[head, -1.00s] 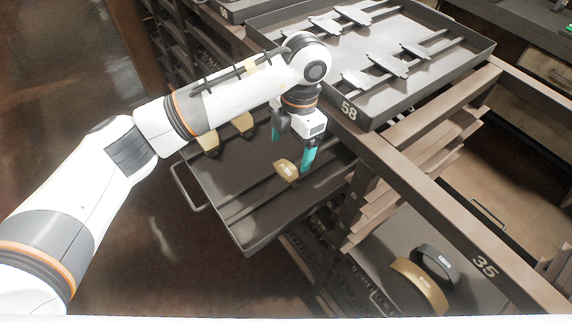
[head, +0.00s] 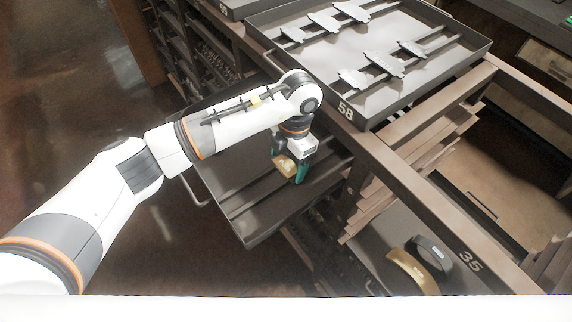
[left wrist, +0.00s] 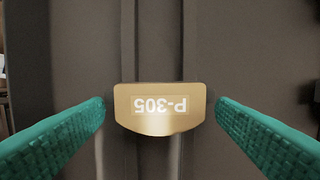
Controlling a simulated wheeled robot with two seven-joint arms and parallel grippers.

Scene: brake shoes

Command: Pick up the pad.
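The pad (head: 284,167) is a small gold block in the pulled-out dark drawer under my left gripper. In the left wrist view the pad (left wrist: 158,122) is labelled P-305, upside down in the picture, and sits centred between the fingers. My left gripper (head: 289,167) points down, its teal fingers on either side of the pad. In the left wrist view the gripper (left wrist: 161,105) is open, with a narrow gap showing between each finger and the pad. My right gripper is not in view.
The drawer (head: 250,232) has raised rails along its floor. A tray marked 58 (head: 378,122) with several silver plates stands above it, close to my wrist. A gold curved shoe (head: 412,270) and a dark one (head: 432,250) lie at lower right. My arm covers part of the drawer.

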